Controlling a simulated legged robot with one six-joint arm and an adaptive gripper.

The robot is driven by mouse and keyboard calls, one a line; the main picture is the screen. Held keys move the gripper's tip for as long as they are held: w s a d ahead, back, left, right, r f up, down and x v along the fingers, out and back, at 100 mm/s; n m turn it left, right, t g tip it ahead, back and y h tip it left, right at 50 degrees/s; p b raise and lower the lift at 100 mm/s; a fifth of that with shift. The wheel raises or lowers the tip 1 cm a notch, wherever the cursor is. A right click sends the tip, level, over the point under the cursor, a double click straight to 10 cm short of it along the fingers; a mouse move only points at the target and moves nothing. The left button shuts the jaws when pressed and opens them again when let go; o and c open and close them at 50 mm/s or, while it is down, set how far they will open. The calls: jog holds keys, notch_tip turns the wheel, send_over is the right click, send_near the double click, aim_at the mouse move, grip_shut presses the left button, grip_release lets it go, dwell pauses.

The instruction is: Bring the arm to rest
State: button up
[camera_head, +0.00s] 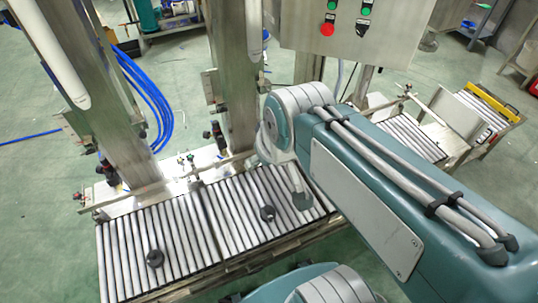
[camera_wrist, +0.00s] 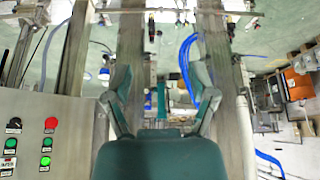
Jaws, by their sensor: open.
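My teal arm (camera_head: 375,190) reaches up from the lower right in the head view, with its grey and teal joint (camera_head: 285,115) above the roller conveyor. My gripper (camera_wrist: 160,80) shows in the wrist view. Its two fingers are spread apart with nothing between them.
A roller conveyor (camera_head: 180,235) with dark knobs stands below the arm. Two steel columns (camera_head: 110,90) rise behind it. A control box (camera_head: 355,30) with buttons hangs at the top; it also fills the wrist view's lower left (camera_wrist: 40,135). Blue hoses (camera_head: 150,100) lie behind. Green floor is open at left.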

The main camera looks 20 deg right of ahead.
jog(key=s, duration=0.3)
jog(key=shift+d+r+m, duration=0.1)
jog(key=shift+r+m, duration=0.1)
jog(key=shift+m, duration=0.2)
